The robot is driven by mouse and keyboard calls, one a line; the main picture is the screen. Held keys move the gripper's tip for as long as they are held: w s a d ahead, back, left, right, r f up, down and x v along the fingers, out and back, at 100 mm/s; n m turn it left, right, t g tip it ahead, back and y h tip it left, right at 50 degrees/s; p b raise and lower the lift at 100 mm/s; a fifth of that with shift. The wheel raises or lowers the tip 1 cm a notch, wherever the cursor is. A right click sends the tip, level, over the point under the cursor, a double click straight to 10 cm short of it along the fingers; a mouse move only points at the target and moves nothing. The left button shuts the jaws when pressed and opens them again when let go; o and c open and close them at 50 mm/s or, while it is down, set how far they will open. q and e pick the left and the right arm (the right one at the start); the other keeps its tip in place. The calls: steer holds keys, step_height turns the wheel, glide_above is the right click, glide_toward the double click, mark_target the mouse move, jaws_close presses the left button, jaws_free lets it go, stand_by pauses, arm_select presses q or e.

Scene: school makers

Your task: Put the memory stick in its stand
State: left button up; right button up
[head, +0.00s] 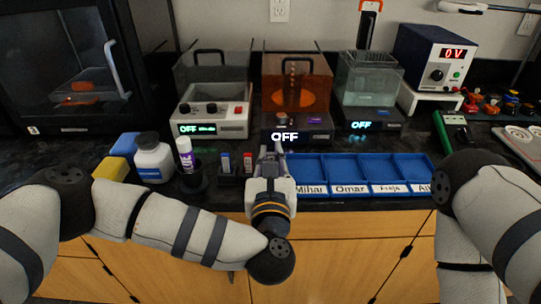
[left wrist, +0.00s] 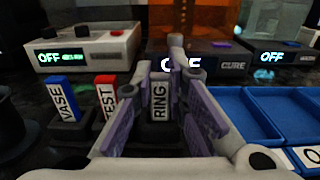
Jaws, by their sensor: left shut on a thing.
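My left gripper (head: 272,150) is at the right end of the black stand (head: 230,178), just left of the blue trays. In the left wrist view the gripper (left wrist: 162,88) is shut on a memory stick labelled RING (left wrist: 159,102), which looks upright between the purple-padded fingers. Two other sticks stand upright in the stand: a blue one labelled VASE (left wrist: 66,99) and a red one labelled TEST (left wrist: 106,98). The lower end of the RING stick is dark and partly hidden, so I cannot tell whether it is seated. My right gripper is out of view.
Blue labelled trays (head: 345,168) lie right of the gripper. A dark cup with a glue stick (head: 187,155), a white bottle (head: 154,158) and a yellow block (head: 111,169) are to the left. An orange-covered curing machine (head: 296,90) stands behind, between other devices.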

arm_select(q)
steer(key=shift+f, duration=0.1)
steer(key=shift+f, duration=0.2)
steer(key=o, duration=0.5)
steer(key=shift+r, duration=0.1)
